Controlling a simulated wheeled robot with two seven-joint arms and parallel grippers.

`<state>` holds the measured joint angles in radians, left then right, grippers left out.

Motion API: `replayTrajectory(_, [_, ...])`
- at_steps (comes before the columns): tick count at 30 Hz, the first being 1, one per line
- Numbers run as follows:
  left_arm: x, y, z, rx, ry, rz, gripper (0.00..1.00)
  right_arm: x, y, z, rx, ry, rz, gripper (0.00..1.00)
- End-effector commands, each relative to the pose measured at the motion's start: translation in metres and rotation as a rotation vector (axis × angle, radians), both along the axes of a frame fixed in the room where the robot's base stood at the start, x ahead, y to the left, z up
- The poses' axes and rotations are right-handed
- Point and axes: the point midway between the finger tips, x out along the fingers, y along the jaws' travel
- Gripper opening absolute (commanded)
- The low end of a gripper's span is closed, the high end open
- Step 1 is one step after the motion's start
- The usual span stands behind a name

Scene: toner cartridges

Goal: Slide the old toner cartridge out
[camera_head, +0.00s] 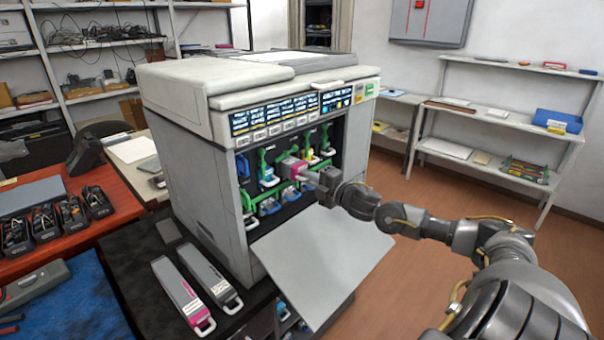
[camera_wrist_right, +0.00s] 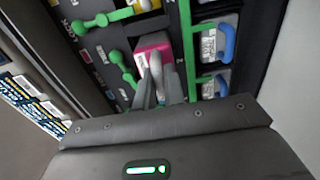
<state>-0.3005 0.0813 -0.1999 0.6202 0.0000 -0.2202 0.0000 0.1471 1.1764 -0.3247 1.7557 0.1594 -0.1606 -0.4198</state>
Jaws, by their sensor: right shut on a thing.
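The printer (camera_head: 190,140) has its front door (camera_head: 325,255) folded down, showing a row of cartridge slots. A cartridge with a magenta end face (camera_head: 290,168) sits in a middle slot and seems to stick out a little from its neighbours. It also shows in the right wrist view (camera_wrist_right: 152,47). My right gripper (camera_head: 312,178) reaches in from the right above the open door. Its fingers (camera_wrist_right: 156,72) are shut on the front of this magenta cartridge and partly hide it. The rest of the cartridge is hidden inside the printer. My left gripper is not in view.
Green levers (camera_wrist_right: 122,68) stand close beside the gripped cartridge, and blue-handled cartridges (camera_wrist_right: 227,42) sit in nearby slots. A magenta-labelled cartridge (camera_head: 183,296) and a dark grey one (camera_head: 209,277) lie on the dark table left of the door. The space above the door is otherwise clear.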

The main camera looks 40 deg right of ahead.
Motion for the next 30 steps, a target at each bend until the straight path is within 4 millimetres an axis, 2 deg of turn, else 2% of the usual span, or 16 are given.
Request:
replayTrajectory(8, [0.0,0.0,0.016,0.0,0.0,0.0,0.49,-0.034,-0.002,0.001,-0.001,0.006,0.003,0.0])
replayTrajectory(30, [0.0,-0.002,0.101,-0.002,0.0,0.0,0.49,-0.118,-0.01,0.005,0.003,0.005,0.0,0.0])
